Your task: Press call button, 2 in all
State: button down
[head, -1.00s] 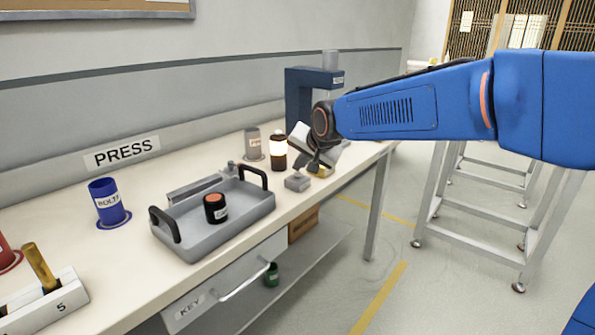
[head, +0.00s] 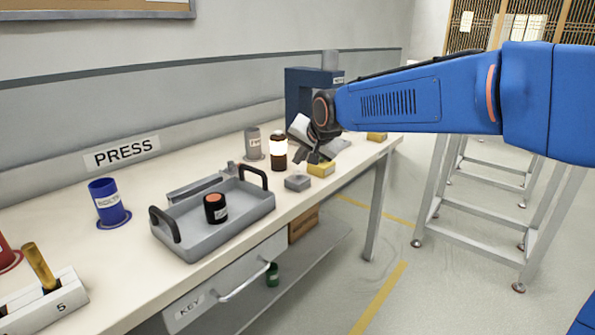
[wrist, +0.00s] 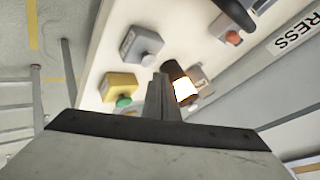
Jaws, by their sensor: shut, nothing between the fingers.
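A small grey box (head: 298,183) sits on the bench near its front edge; in the wrist view this grey box (wrist: 140,44) carries a grey button (wrist: 147,60) and a label too small to read. A yellow box (head: 321,170) stands just beyond it; in the wrist view the yellow box (wrist: 120,84) has a green button (wrist: 124,101). I cannot tell which one is the call button. My gripper (head: 313,158) is shut and empty, above the bench by these boxes and touching neither. Its fingers (wrist: 160,88) point at the bench beside the lit lamp.
A lit lamp (head: 278,148) stands left of my gripper. A grey tray (head: 185,245) with handles holds a dark, orange-topped item (head: 215,208). A blue press frame (head: 302,95) stands behind my gripper. A grey cup (head: 252,143) and a blue cup (head: 105,197) stand along the wall.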

jog(key=shift+r, duration=2.5)
dwell(0.9)
jog(key=r+n+h, duration=0.1)
jog(key=n, duration=0.3)
jog(key=r+n+h, duration=0.1)
jog(key=n, duration=0.3)
jog(key=r+n+t+h, duration=0.1)
jog(key=n+h, duration=0.1)
jog(key=n, duration=0.3)
jog(key=shift+a+r, duration=0.25)
jog(key=shift+r, duration=0.15)
jog(key=shift+f, duration=0.15)
send_over(299, 175)
jog(key=shift+a+f, duration=0.2)
jog(key=shift+f, duration=4.05)
jog(key=shift+f, duration=0.1)
